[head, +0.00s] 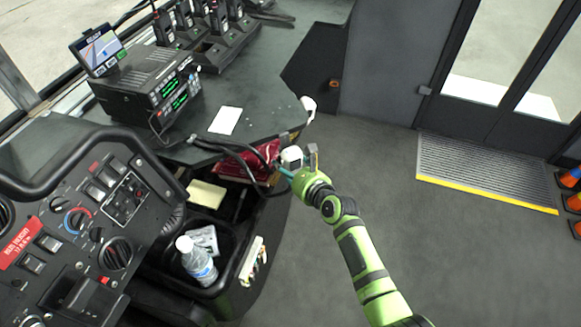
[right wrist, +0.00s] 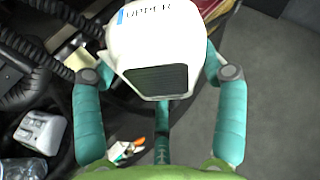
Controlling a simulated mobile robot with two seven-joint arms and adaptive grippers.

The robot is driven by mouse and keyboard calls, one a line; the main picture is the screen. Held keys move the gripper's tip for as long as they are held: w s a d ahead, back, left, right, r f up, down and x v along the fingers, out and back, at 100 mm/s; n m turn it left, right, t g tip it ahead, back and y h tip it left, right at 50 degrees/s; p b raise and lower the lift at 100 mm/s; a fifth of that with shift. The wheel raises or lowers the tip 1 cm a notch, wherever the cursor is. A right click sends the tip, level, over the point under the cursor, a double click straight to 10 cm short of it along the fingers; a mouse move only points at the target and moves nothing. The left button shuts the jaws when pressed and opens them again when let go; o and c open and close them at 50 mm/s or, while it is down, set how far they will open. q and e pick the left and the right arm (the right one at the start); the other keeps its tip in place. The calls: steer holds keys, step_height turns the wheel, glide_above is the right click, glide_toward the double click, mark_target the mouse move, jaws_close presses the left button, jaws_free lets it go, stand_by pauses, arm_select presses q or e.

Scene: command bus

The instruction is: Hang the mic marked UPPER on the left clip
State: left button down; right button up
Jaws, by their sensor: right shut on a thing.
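The white mic (right wrist: 162,58) is marked UPPER by a label with a blue end, and has a dark grille. My right gripper (right wrist: 152,72) is shut on it, with teal fingers on both sides. In the head view the mic (head: 291,156) shows small, in front of the console's edge near a red pouch (head: 262,158), and my right gripper (head: 299,167) is beside it. A second white piece (head: 308,106) sits at the desk corner; I cannot tell whether it is a mic or a clip. I cannot make out the left clip. My left gripper is not in view.
Stacked radios (head: 155,85) with a small screen (head: 98,50) stand on the desk (head: 255,95), and black cords run towards the mic. Below are a water bottle (head: 195,258), a yellow pad (head: 206,194) and markers (head: 252,262).

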steer(key=o, duration=1)
steer(key=shift+c, duration=0.2)
steer(key=shift+s, duration=0.1)
steer(key=v, duration=1.2)
steer(key=s+d+f+n+g+h+p, duration=0.15)
steer(key=s+f+n, duration=0.3)
steer(key=f, duration=0.45)
steer(key=s+d+f+n+g+h+p, duration=0.1)
steer(key=s+d+f+n+g+h, duration=0.25)
steer(key=f, duration=0.55)
steer(key=s+d+f+n+g+p, duration=0.1)
steer(key=s+d+f+n, duration=0.1)
steer(key=s+f+n, duration=0.45)
steer(key=s+d+f+n+g, duration=0.1)
steer(key=s+d+f+n, duration=0.2)
steer(key=s, duration=0.6)
steer(key=s+d+f+n+g+h+p, duration=0.1)
steer(key=s+d+f+n+g, duration=0.1)
steer(key=s+f+n, duration=0.3)
steer(key=s+d+f+n+g+h+p, duration=0.1)
steer(key=s+d+f+n, duration=0.3)
steer(key=s, duration=0.9)
steer(key=shift+s+d+f+n+g, duration=0.3)
steer(key=shift+d+n+g, duration=0.15)
steer(key=shift+n, duration=0.4)
